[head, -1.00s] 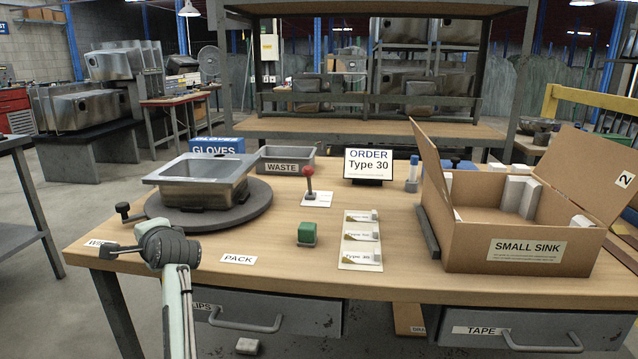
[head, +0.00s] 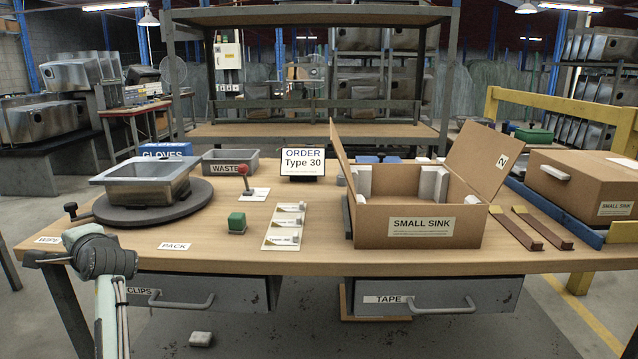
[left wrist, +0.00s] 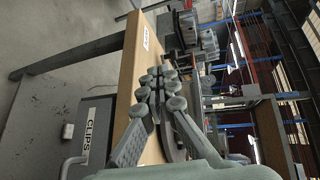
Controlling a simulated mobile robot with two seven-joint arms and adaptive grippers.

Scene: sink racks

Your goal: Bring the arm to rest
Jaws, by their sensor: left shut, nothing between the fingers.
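My left arm rises at the lower left of the head view, beside the table's (head: 330,258) front left edge. My left gripper (left wrist: 162,90) fills the middle of the left wrist view. Its fingers come together at the tips and hold nothing. In the head view it lies near the WIPE label (head: 48,240), seen small and from behind, left of the PACK label (head: 174,246). My right gripper does not show.
A steel sink (head: 145,182) sits on a dark turntable (head: 190,205) behind my arm. An open SMALL SINK box (head: 465,240) stands right of centre. Drawers labelled CLIPS (head: 215,285) and TAPE (head: 440,285) hang under the front edge. A closed box (head: 590,185) stands at the far right.

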